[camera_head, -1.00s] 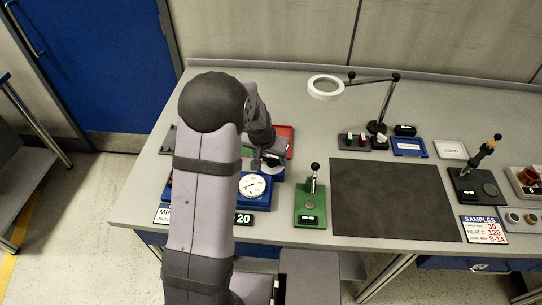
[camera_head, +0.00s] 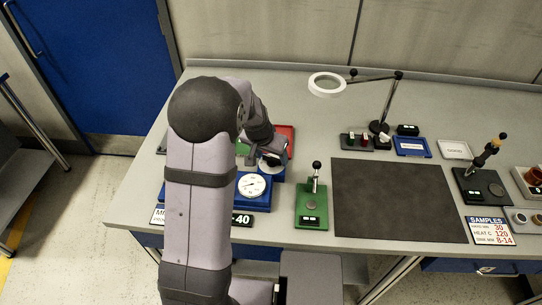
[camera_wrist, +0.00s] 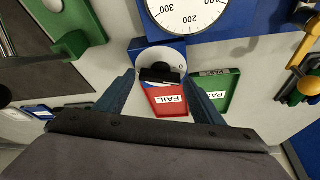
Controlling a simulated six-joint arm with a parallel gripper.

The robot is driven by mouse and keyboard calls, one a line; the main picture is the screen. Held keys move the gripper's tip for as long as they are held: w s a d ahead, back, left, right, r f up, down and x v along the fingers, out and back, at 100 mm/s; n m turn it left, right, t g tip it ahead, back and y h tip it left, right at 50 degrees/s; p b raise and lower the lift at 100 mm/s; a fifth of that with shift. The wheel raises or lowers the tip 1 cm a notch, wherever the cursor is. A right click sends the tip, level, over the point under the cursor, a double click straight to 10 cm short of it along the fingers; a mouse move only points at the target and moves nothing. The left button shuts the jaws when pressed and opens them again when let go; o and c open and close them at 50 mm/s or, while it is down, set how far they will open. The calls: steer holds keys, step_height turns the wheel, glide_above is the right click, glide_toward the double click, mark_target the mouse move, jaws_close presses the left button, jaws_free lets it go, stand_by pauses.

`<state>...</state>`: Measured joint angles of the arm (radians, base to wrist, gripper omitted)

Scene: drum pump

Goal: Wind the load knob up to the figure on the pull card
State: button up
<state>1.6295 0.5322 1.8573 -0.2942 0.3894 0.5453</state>
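The blue gauge unit (camera_head: 262,203) with its round white dial (camera_head: 250,185) stands on the bench beside my arm. The dial also shows at the top of the wrist view (camera_wrist: 187,12), its needle not readable. Below it is a black knob (camera_wrist: 163,74) over a white disc marked 0. My gripper (camera_wrist: 163,100) is open, its fingers apart on either side of the knob; contact cannot be told. In the head view my arm partly hides the unit. A black plate (camera_head: 241,219) shows 40, its left part hidden. A white card (camera_head: 158,216) is mostly covered by my arm.
A red FAIL tray (camera_wrist: 168,102) and a green PASS tray (camera_wrist: 215,90) lie beyond the knob. A green lever stand (camera_head: 311,205) is right of the gauge unit, then a bare dark mat (camera_head: 395,200). A SAMPLES card (camera_head: 489,231) and a ring lamp (camera_head: 327,84) are further right.

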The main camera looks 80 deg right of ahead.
steer(key=shift+o, duration=0.3)
steer(key=shift+r, duration=0.15)
steer(key=b+v, duration=0.1)
steer(key=v, duration=0.6)
steer(key=shift+b, duration=0.35)
steer(key=w+a+f+n+t+y, duration=0.1)
steer(key=w+a+n, duration=0.4)
steer(key=w+a, duration=0.6)
steer(key=w+a+f+n+t+y, duration=0.1)
steer(key=w+a+n, duration=0.55)
steer(key=w, duration=0.95)
steer(key=w+a+f+n+y, duration=0.1)
steer(key=w+a+n, duration=0.3)
steer(key=a, duration=1)
steer(key=s+a+f+n, duration=0.1)
steer(key=s+a+n, duration=0.1)
steer(key=a, duration=0.6)
steer(key=s+a+f+n+y, duration=0.1)
steer(key=a+n, duration=0.3)
steer(key=a, duration=0.4)
steer(key=shift+s, duration=0.7)
